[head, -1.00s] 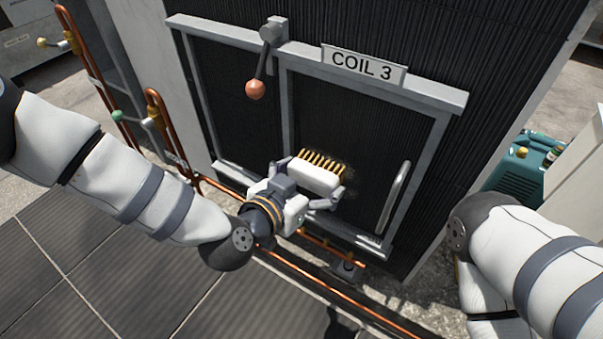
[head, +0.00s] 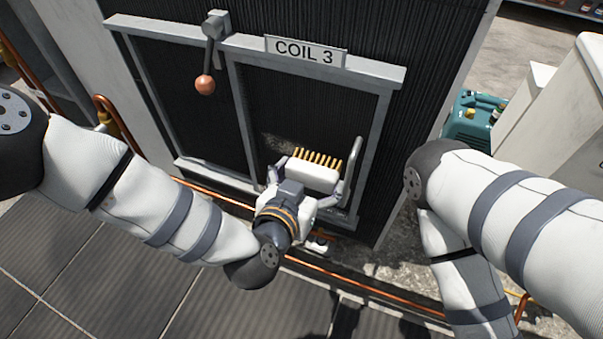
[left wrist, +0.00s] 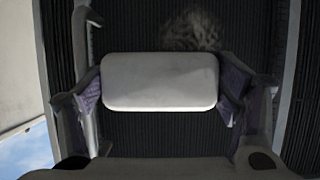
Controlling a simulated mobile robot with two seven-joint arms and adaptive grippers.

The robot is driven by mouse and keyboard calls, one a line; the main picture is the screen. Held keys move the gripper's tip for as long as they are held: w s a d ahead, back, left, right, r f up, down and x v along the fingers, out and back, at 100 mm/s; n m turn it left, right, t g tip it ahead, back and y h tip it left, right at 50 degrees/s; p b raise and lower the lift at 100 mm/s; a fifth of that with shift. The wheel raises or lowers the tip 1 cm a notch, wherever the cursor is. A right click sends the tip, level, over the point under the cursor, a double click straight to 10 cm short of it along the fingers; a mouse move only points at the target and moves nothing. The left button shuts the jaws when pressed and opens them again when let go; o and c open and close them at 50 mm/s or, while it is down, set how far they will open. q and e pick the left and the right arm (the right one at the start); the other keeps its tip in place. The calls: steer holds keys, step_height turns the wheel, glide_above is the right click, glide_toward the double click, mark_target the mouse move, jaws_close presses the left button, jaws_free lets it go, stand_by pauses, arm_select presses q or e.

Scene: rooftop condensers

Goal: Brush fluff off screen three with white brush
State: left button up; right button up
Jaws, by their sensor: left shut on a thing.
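The white brush (head: 313,176), with a row of tan bristles (head: 318,158), is held in my left gripper (head: 311,178), in front of the lower right part of the screen under the COIL 3 label (head: 306,51). The left fingers grip the brush at its two ends. A patch of grey fluff (head: 285,146) lies on the dark screen (head: 300,115), just up and left of the brush. In the left wrist view the brush block (left wrist: 160,82) spans the fingers, and the fluff (left wrist: 194,30) shows beyond it. Bristle contact cannot be told. My right gripper is out of view.
A grey bar handle (head: 351,160) stands on the frame close right of the brush. A lever with an orange knob (head: 205,85) hangs at upper left. Copper pipes (head: 350,285) run along the unit's foot. A teal machine (head: 472,118) stands to the right.

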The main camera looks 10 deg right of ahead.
arm_select(q)
steer(key=shift+d+r, duration=0.1)
steer(key=shift+d, duration=0.05)
steer(key=shift+s+p, duration=0.3)
steer(key=shift+s, duration=0.05)
steer(key=s+a+p, duration=0.2)
steer(key=s, duration=0.1)
steer(key=shift+s+a+r, duration=0.1)
steer(key=shift+s+a, duration=0.15)
steer(key=shift+a, duration=0.1)
steer(key=shift+s+a+f, duration=0.2)
steer(key=shift+s+a, duration=0.15)
steer(key=shift+a, duration=0.05)
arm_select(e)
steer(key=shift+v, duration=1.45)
arm_select(q)
steer(key=shift+p, duration=0.3)
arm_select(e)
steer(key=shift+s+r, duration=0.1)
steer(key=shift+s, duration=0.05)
arm_select(q)
steer(key=shift+s+a+p, duration=0.75)
steer(key=shift+s+a, duration=0.15)
steer(key=shift+s, duration=0.3)
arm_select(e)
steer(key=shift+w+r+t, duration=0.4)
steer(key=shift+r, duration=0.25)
